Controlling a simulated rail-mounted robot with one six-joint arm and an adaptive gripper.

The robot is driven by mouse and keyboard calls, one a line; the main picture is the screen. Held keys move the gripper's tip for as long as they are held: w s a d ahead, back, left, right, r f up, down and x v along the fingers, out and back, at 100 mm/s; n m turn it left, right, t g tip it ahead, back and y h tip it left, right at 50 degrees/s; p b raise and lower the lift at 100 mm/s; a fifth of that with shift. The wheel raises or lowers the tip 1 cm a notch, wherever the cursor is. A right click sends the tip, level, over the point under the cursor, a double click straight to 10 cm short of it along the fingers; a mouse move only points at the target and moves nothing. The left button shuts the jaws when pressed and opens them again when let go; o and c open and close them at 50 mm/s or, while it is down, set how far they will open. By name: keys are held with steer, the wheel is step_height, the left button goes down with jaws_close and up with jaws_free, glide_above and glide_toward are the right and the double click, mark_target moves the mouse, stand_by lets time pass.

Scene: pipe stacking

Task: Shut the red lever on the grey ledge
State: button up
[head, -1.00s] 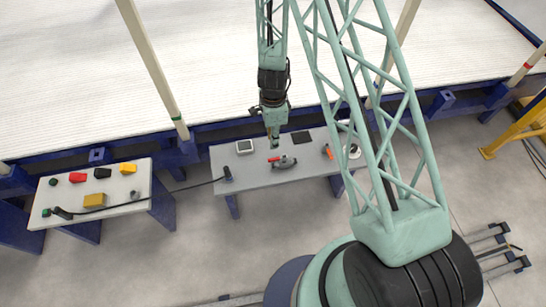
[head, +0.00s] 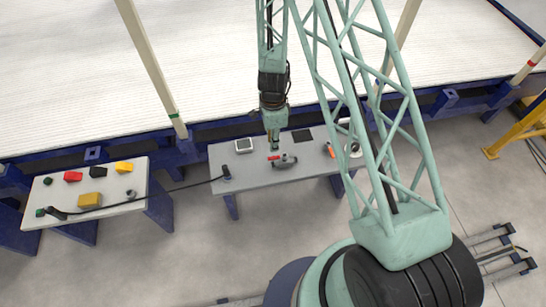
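The red lever (head: 273,157) sits on a small grey fitting (head: 286,161) on the grey ledge (head: 245,177), near the ledge's middle. The lever sticks out to the left of the fitting and is small in this view. My gripper (head: 275,146) points down just above and behind the lever. Its tip looks very close to the lever, but I cannot tell whether they touch. The fingers are too small to tell whether they are open or shut.
On the ledge are a white-framed device (head: 244,145), a dark flat pad (head: 302,136), an orange-marked item (head: 330,150) and a black cable end (head: 226,173). A separate left table (head: 120,200) holds red, black and yellow pieces. The ledge's front strip is mostly clear.

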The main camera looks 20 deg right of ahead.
mark_target(278, 157)
steer(key=shift+f+b, duration=4.75)
steer(key=shift+f, duration=0.15)
steer(key=shift+c, duration=0.7)
jaws_close()
